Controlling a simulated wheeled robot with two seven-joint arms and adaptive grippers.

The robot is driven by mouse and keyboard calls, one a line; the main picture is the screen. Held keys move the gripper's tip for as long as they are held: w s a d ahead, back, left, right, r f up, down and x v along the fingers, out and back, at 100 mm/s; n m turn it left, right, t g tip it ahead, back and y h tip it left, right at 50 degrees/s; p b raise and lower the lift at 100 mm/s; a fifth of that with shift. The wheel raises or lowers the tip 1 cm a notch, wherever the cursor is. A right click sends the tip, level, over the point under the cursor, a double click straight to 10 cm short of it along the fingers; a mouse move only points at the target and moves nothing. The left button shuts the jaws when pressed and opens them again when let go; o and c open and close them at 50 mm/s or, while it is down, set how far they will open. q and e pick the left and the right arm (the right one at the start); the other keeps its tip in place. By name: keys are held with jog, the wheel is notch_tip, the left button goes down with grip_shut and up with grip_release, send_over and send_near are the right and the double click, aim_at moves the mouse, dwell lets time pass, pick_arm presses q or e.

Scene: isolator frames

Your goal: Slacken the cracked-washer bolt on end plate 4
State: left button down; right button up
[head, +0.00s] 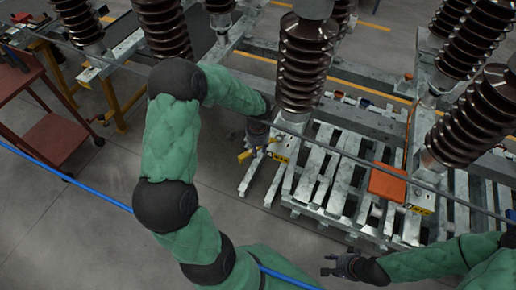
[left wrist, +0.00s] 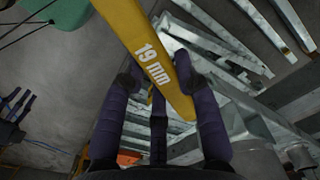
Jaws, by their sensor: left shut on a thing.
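My left gripper (head: 256,140) is shut on a yellow spanner (head: 244,156), which also shows large in the left wrist view (left wrist: 147,50), marked "19 mm". The spanner is held beside the foot of the middle brown insulator, near an end plate with a yellow label (head: 279,158). I cannot read the plate's number. The cracked-washer bolt cannot be made out, and I cannot tell whether the spanner touches any bolt. My right gripper (head: 328,265) is open and empty, low in the head view, in front of the frame.
Brown ribbed insulators (head: 302,62) stand on galvanised steel frames. An orange box (head: 388,182) sits on the frame at right. Slatted steel beams (head: 325,180) lie below. A red trolley (head: 50,140) stands at far left.

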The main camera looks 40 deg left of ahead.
pick_arm(q)
jog(key=shift+f+b, duration=0.75)
jog(key=shift+f, duration=0.35)
dwell(0.3)
jog(key=w+d+n+b, duration=0.3)
jog(key=d+n+b, duration=0.4)
jog(key=d+n, duration=0.3)
jog(key=shift+d+n, duration=0.25)
jog(key=shift+n, duration=0.85)
jog(key=shift+w+r, duration=0.1)
jog(key=shift+w, duration=0.05)
notch_tip(320, 180, up, 7)
jog(key=p, duration=0.4)
jog(key=shift+p, duration=0.4)
